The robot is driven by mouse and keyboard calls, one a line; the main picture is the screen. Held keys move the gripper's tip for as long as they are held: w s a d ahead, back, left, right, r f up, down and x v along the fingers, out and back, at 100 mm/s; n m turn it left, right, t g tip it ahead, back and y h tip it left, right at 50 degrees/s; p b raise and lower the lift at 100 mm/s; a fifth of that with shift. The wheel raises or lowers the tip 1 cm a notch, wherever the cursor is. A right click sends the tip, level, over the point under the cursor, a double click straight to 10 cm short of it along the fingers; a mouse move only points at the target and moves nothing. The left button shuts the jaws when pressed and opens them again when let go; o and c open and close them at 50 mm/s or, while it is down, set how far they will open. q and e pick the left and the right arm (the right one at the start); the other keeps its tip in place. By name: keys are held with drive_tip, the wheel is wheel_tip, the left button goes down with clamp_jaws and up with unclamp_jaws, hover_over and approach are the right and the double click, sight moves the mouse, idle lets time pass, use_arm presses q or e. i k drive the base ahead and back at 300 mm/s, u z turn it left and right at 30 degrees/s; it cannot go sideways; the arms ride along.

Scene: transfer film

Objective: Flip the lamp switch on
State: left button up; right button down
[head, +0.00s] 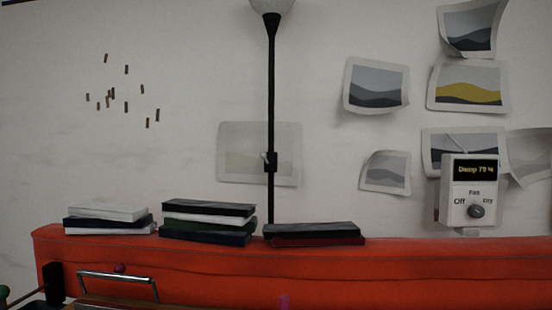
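A floor lamp (271,90) with a thin black pole stands against the wall, upright, behind the red surface. Its pale bowl shade (272,6) is cut off by the top edge and shows no clear glow. A black switch box (271,162) sits on the pole at about mid-height of the view. A small light-coloured lever (264,157) sticks out on its left side; its exact position is too small to tell. The lamp's base is hidden behind the books. Neither of my grippers shows in the head view.
Three book stacks, left (108,219), middle (207,222) and right (314,234), lie along the red ledge (420,270). A dial box (473,192) reading "Damp" hangs at right among curling prints (376,86). A metal handle (118,276) shows at lower left.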

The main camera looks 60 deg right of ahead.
sight(269, 167)
drive_tip(key=z, duration=0.5)
drive_tip(key=i, duration=0.6)
drive_tip(key=z, duration=0.45)
